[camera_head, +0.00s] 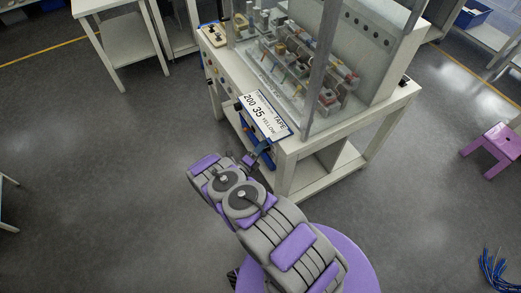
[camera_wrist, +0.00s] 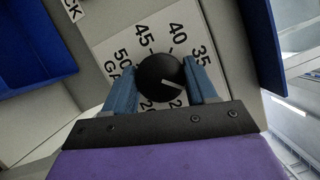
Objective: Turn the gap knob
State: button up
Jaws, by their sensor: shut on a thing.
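The gap knob (camera_wrist: 160,78) is a round black knob with a white pointer line, set on a white dial plate (camera_wrist: 115,50) with numbers such as 35, 40, 45 and 50. In the wrist view the pointer slants toward the lower right of the picture. My gripper (camera_wrist: 165,88) has its blue fingers on either side of the knob, shut on it. In the head view my gripper (camera_head: 262,158) is at the front face of the white machine bench, and the knob is hidden there.
The machine bench (camera_head: 300,150) carries a sign (camera_head: 265,115) reading "200 35 YELLOW TAPE" and a clear-walled enclosure with small parts. Blue bins (camera_wrist: 30,45) flank the dial in the wrist view. A purple stool (camera_head: 492,145) stands at the right. Open floor lies at left.

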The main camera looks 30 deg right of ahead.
jog(key=shift+s+f, duration=0.15)
jog(key=shift+f, duration=0.1)
jog(key=o, duration=0.8)
jog(key=shift+o, duration=1.3)
jog(key=shift+r, duration=0.15)
jog(key=shift+a, duration=0.1)
jog(key=b+v, duration=0.1)
jog(key=v, duration=1.6)
jog(key=shift+a+b, duration=0.2)
jog(key=shift+b, duration=0.15)
